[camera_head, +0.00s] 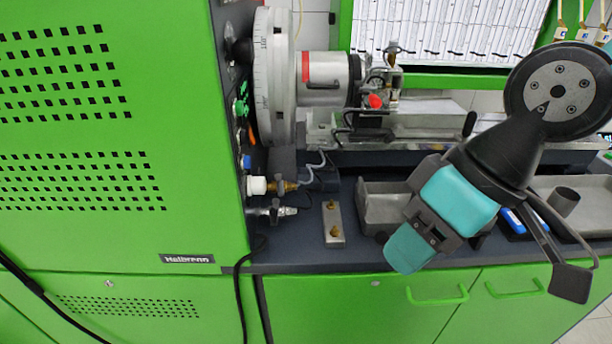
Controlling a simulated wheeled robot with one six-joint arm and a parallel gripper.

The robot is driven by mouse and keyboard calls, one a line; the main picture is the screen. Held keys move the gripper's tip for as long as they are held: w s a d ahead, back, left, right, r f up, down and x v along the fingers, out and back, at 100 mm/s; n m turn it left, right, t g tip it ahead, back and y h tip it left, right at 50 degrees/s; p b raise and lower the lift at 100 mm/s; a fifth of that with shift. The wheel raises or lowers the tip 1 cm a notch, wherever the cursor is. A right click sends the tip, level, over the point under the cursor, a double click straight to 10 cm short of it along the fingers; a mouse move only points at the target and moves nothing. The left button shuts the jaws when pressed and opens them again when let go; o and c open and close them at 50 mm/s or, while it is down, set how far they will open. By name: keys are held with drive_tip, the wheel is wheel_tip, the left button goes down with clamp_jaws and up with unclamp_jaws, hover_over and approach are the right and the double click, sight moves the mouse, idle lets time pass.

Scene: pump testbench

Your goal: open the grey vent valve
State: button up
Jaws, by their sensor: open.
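A small grey valve (275,211) sticks out to the right from the lower right side of the green cabinet, just above the dark worktop. I take it to be the vent valve; its handle is too small to tell its setting. Just above it is another fitting (281,186) with a white collar and a brass body. My gripper (424,225), with teal finger parts, hangs over the worktop well to the right of the valve, points down and to the left, and is open. It is apart from the valve and nothing shows in it.
A grey block with brass pieces (333,226) stands on the worktop between the valve and my gripper. A grey tray (372,207) lies partly behind my gripper. The green cabinet (120,130) walls off the left. A large graduated wheel (274,75) stands above the valves.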

drive_tip(key=w+a+f+t+y+p, duration=0.1)
drive_tip(key=w+a+f+t+y, duration=0.1)
drive_tip(key=w+a, duration=0.35)
drive_tip(key=w+a+f+t+y+p, duration=0.1)
drive_tip(key=w+a+f+t+p, duration=0.15)
drive_tip(key=w, duration=0.55)
drive_tip(key=t+p, duration=0.1)
drive_tip(key=t, duration=0.5)
approach(282, 183)
drive_tip(key=p+x, duration=0.7)
drive_tip(key=x, duration=0.4)
drive_tip(key=shift+s, duration=0.1)
clamp_jaws()
